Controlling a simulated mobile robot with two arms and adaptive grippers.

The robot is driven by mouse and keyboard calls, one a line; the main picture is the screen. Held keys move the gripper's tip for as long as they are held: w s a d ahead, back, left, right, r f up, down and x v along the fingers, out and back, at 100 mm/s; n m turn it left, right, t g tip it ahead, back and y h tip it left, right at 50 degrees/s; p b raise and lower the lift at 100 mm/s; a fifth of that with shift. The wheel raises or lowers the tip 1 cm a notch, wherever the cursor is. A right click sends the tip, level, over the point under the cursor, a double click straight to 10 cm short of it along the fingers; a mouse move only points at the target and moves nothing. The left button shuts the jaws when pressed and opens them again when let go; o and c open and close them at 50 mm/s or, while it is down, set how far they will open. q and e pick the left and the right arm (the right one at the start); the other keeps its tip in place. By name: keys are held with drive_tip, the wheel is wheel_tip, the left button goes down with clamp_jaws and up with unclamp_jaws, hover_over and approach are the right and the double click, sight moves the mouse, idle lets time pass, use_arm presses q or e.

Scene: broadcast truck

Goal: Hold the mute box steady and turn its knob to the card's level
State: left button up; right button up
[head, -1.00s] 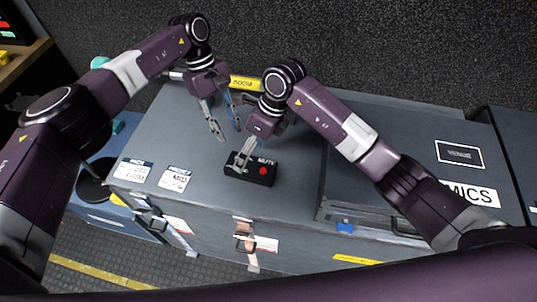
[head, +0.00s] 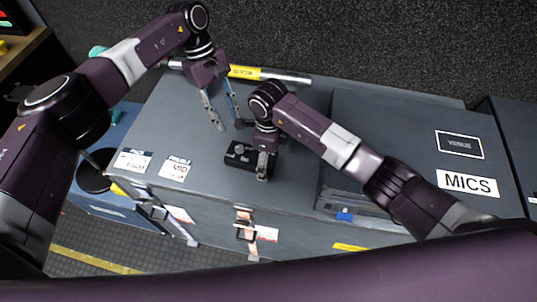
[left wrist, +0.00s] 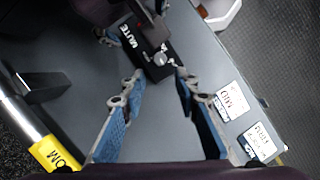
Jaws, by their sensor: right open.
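The black mute box (head: 236,158) sits on the grey case lid, its round silver knob (left wrist: 160,58) showing at one end. My right gripper (head: 263,168) is open over the other end, hiding the red button and most of the lettering in the head view. Whether it touches the box I cannot tell. My left gripper (head: 229,124) is open and empty behind the box; in the left wrist view its fingers are spread, with the knob end beyond the tips. A white card reading MID (head: 175,168) lies left of the box; it also shows in the left wrist view (left wrist: 231,101).
A second white label (head: 132,160) lies left of the MID card. A raised dark case marked MICS (head: 467,183) stands to the right. A metal tube with a yellow label (head: 285,77) runs along the back edge.

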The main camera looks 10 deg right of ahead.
drive_tip(key=shift+c, duration=0.7)
drive_tip(key=c, duration=1.3)
use_arm(q)
drive_tip(key=shift+o, duration=0.7)
use_arm(e)
drive_tip(key=shift+c, duration=0.3)
use_arm(q)
drive_tip(key=shift+o, duration=0.3)
drive_tip(key=shift+s+f+n, duration=0.25)
drive_tip(key=shift+s+n, duration=0.05)
drive_tip(key=n+t+h, duration=0.2)
drive_tip(key=n+t, duration=0.3)
drive_tip(key=n, duration=0.9)
approach(238, 148)
drive_tip(key=x, duration=0.8)
drive_tip(key=shift+f, duration=0.15)
